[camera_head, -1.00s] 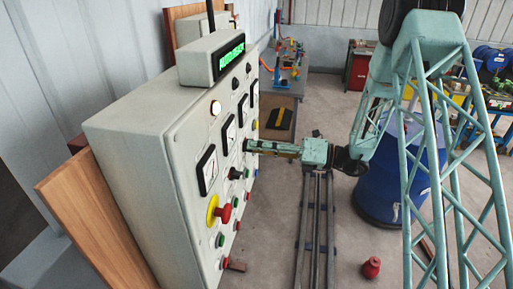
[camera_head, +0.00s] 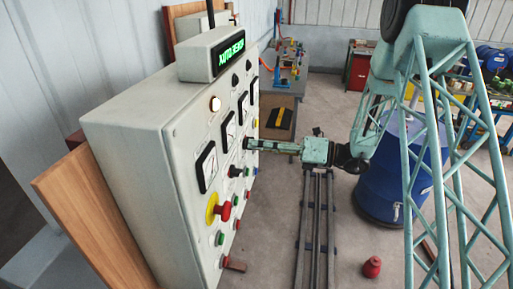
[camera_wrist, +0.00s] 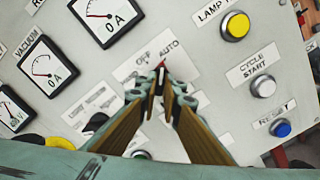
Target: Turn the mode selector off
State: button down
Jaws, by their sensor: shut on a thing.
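The mode selector (camera_wrist: 161,66) is on the grey control panel (camera_head: 140,120), at the OFF and AUTO labels in the wrist view.
Dial meters (camera_wrist: 109,16) are above left of the selector. A yellow lamp button (camera_wrist: 236,26), a white cycle start button (camera_wrist: 263,86) and a blue reset button (camera_wrist: 281,129) lie to the right. A red emergency knob (camera_head: 224,211) sticks out lower on the panel.

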jog(key=n+b, duration=0.8)
jog(key=b, duration=0.1)
jog(key=shift+n, duration=0.3)
dwell(0.4)
jog(key=c, duration=2.8)
grip_release()
jog(key=shift+d, duration=0.1)
jog(key=shift+v, duration=5.95)
jog(key=shift+s, duration=0.1)
